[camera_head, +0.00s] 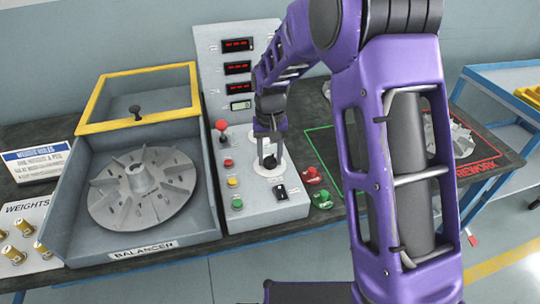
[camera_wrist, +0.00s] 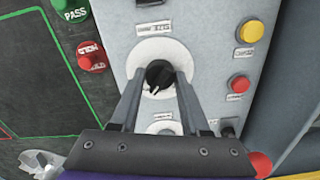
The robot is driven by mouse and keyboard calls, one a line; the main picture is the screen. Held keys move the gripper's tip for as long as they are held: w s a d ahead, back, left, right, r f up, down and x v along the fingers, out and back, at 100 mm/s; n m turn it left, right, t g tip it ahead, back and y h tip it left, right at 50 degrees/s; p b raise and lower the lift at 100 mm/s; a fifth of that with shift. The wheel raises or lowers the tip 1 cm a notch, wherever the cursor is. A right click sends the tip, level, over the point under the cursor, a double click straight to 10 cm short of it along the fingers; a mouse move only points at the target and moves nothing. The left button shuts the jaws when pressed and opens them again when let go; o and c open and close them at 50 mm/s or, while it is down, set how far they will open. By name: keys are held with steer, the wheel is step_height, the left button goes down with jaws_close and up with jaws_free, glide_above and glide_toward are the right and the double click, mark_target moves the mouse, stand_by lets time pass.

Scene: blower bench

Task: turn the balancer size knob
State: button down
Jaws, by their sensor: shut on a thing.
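The balancer size knob is a small black round knob (camera_head: 270,162) on a white dial disc of the grey control panel. In the wrist view the knob (camera_wrist: 158,74) sits between my two grey fingers, with a white pointer mark toward the lower side. My gripper (camera_head: 269,157) points down onto the knob, one finger on each side. In the wrist view my gripper (camera_wrist: 160,82) is shut on the knob. The fingers cover part of the disc, and the dial's markings are too small to read.
The control panel (camera_head: 211,65) carries red displays, a red-topped lever (camera_head: 221,126), red, yellow and green buttons and a black switch (camera_head: 280,191). Left stands the balancer box (camera_head: 75,205) with a finned rotor (camera_head: 142,187) and raised yellow-framed lid. Red and green stamps (camera_head: 321,200) lie close right.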

mark_target(270, 156)
stand_by(0.4)
steer(key=shift+c, duration=1.9)
jaws_free()
steer(key=shift+r, duration=0.1)
step_height(270, 156, up, 17)
steer(key=p, duration=0.2)
steer(key=shift+r, duration=0.15)
